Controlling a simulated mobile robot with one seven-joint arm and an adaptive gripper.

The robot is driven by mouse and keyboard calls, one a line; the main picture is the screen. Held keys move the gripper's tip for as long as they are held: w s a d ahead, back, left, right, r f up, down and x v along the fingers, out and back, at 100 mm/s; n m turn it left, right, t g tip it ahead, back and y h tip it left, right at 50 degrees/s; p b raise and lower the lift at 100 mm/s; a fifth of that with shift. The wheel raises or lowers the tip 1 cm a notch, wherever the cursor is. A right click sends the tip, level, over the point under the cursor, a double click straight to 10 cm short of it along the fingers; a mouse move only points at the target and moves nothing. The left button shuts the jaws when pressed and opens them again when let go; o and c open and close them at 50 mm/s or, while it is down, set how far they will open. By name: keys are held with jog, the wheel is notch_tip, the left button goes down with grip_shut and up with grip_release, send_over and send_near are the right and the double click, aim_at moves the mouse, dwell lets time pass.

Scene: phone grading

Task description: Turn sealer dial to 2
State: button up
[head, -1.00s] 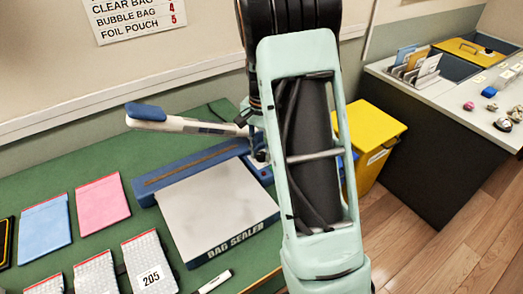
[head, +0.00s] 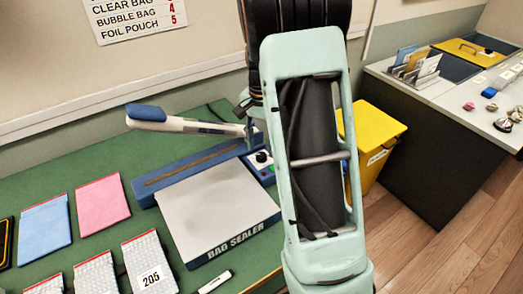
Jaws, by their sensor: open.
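The bag sealer (head: 218,212) stands on the green table, with a pale top plate, a blue sealing bar and a raised white lever arm (head: 185,124) with a blue handle. Its dial (head: 261,157) is a small dark knob with a white mark on the blue control panel (head: 264,170) at the sealer's right end. The number it points to is too small to read. My gripper (head: 249,132) is open, just above and left of the dial, apart from it. Most of the gripper is hidden behind my arm.
A wall sign (head: 135,15) lists bag types with numbers. Blue (head: 45,232) and pink (head: 102,204) pouches, several bubble bags and a white marker (head: 215,281) lie on the table. A yellow bin (head: 372,150) stands right of my arm, before a counter (head: 440,95).

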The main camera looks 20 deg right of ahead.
aim_at(262, 155)
notch_tip(262, 155, up, 9)
jog(key=shift+r, duration=0.15)
jog(key=shift+d, duration=0.1)
dwell(0.4)
